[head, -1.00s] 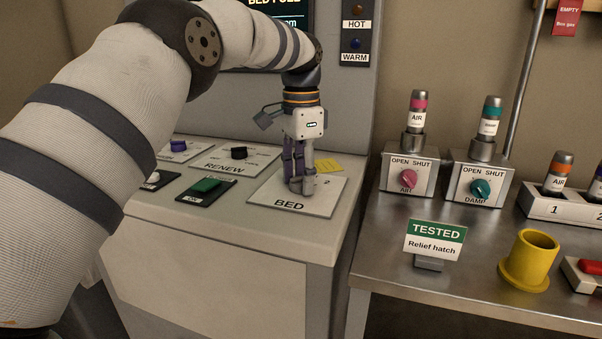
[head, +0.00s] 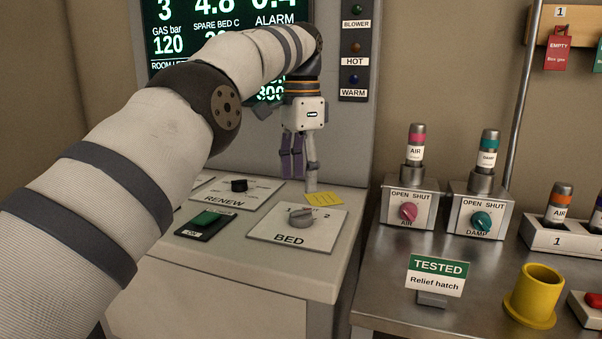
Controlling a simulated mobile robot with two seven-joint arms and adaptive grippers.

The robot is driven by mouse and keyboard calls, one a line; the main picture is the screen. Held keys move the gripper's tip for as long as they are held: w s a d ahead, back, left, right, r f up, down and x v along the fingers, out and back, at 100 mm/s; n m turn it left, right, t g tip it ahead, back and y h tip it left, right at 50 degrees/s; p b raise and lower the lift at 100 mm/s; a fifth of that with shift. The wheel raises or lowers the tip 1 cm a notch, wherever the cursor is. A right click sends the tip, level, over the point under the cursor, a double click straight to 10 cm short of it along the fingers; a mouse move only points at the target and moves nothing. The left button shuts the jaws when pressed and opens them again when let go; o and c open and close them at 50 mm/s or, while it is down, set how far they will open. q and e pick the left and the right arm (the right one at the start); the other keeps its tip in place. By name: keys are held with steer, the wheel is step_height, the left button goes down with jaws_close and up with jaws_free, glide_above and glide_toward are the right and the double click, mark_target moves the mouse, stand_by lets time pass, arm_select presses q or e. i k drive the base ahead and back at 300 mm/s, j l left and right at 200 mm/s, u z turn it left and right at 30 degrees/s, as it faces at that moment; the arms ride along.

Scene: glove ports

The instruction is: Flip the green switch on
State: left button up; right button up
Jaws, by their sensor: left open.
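The green switch (head: 206,218) is a rocker in a dark frame on the sloped console top, left of the BED plate. My left gripper (head: 302,184) is open and empty, pointing down above the back of the console. It is to the right of and higher than the green switch, behind the grey BED knob (head: 301,217). Nothing covers the green switch, but my left arm passes close on its left. My right gripper is not in view.
The RENEW plate with a black knob (head: 239,185) lies behind the green switch. A yellow note (head: 323,199) lies behind the BED plate (head: 270,231). To the right, a metal bench holds two valve boxes (head: 408,212), a TESTED sign (head: 437,276) and a yellow cup (head: 534,293).

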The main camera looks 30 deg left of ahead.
mark_target(205, 218)
steer(key=k, duration=1)
